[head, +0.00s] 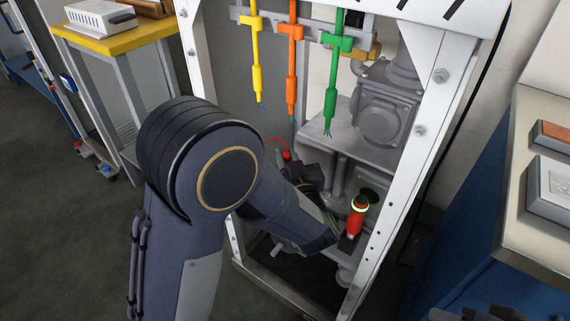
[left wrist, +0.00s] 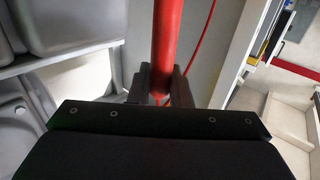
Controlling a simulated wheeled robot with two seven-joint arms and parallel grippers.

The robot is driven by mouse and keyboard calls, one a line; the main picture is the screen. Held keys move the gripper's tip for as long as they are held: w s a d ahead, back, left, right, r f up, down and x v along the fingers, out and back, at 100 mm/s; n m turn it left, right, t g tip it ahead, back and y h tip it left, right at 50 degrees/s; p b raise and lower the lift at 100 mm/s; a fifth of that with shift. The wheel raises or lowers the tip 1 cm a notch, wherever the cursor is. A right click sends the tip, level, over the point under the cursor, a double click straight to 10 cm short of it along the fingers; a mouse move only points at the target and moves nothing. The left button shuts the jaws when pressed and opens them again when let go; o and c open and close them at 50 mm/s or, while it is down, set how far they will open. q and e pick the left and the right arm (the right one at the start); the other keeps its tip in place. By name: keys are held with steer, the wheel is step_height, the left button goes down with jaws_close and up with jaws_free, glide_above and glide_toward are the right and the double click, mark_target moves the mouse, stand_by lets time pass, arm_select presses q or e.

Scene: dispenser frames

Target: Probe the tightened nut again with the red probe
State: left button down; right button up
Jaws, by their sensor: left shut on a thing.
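In the left wrist view the red shaft (left wrist: 167,45) runs up from between the dark fingers of the left gripper (left wrist: 160,88). The nut cannot be made out in either view, and I cannot tell whether the probe touches it. My right gripper is not clearly seen.
Yellow (head: 257,55), orange (head: 292,65) and green (head: 331,90) hanging tools line the top rail. Grey machinery (head: 385,110) stands behind. The white right post (head: 420,130) is close to the probe. A thin red cable (left wrist: 203,38) runs beside the shaft.

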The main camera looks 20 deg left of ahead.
arm_select(q)
steer(key=shift+r, duration=0.1)
step_height(320, 180, down, 5)
steer(key=b, duration=0.3)
steer(key=shift+f+b, duration=0.2)
steer(key=shift+b, duration=0.2)
steer(key=shift+f, duration=0.15)
stand_by(1.0)
steer(key=shift+f, duration=0.25)
stand_by(1.1)
step_height(320, 180, up, 5)
steer(key=p, duration=0.4)
steer(key=shift+a, duration=0.1)
stand_by(1.1)
